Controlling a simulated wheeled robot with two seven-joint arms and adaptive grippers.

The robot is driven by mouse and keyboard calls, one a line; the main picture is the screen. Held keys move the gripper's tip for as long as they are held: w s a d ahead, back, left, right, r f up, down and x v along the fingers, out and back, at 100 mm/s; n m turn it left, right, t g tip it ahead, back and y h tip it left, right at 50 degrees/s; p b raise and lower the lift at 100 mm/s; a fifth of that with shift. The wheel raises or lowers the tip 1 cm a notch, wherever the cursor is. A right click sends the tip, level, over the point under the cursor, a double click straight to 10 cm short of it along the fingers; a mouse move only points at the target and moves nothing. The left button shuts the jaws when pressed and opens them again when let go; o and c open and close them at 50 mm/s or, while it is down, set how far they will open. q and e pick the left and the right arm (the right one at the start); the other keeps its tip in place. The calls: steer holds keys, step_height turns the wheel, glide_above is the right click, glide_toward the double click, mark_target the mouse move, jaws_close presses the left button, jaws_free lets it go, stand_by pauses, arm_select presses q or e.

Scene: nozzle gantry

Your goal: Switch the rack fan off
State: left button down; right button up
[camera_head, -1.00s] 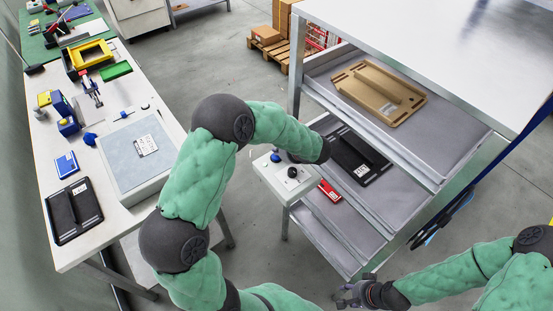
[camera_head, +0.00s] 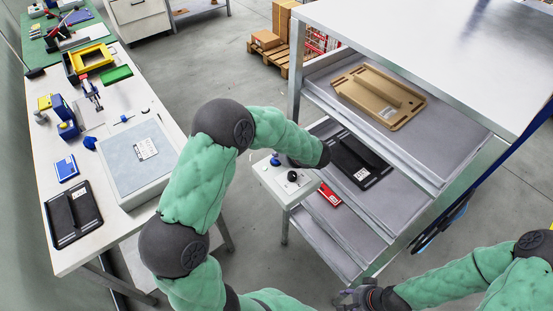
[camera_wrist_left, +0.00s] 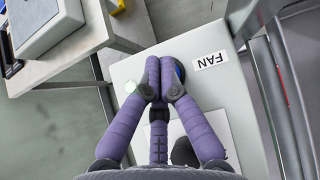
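A pale control box (camera_head: 268,178) sits at the near left corner of the drawer rack, with a blue knob (camera_head: 275,159) and a black knob (camera_head: 292,176) on top. In the left wrist view a FAN label (camera_wrist_left: 211,61) lies beside the blue knob (camera_wrist_left: 180,71), which is partly hidden behind my fingers. My left gripper (camera_wrist_left: 160,75) has its purple fingertips drawn together over the box, right by the blue knob; contact cannot be told.
The rack's open drawers hold a tan tray (camera_head: 380,95) and a black tray (camera_head: 358,160); a red item (camera_head: 330,194) lies lower down. A workbench (camera_head: 100,175) with a grey box (camera_head: 137,160) stands to the left. Floor between them is free.

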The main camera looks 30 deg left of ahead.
arm_select(q)
steer(key=shift+f, duration=0.15)
stand_by(0.3)
steer(key=shift+f+b, duration=0.35)
steer(key=shift+b, duration=0.05)
steer(key=shift+r, duration=0.1)
steer(key=shift+r+p, duration=0.3)
steer(key=shift+r, duration=0.1)
steer(key=shift+r+p, duration=2.05)
steer(key=shift+r, duration=0.95)
steer(key=shift+f, duration=0.1)
